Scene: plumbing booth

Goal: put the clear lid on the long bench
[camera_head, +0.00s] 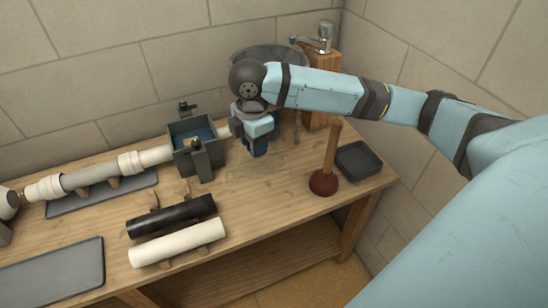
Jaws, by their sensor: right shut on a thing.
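The long bench (275,210) is a wooden table along the wall. The clear lid (258,172) shows only as a faint see-through patch at the bench top, just below my right gripper. My right gripper (259,151) points down at the middle of the bench, right of the grey open box, and is shut on the lid. The grip itself is mostly hidden by the hand. I cannot tell whether the lid touches the bench. My left gripper is not in view.
The open grey box (207,162) sits on the white pipe line (95,175). A plunger (324,183) and a black tray (358,160) stand at the right. Black (172,216) and white (178,243) tubes lie in front. A basin (268,55) and tap (325,37) are behind.

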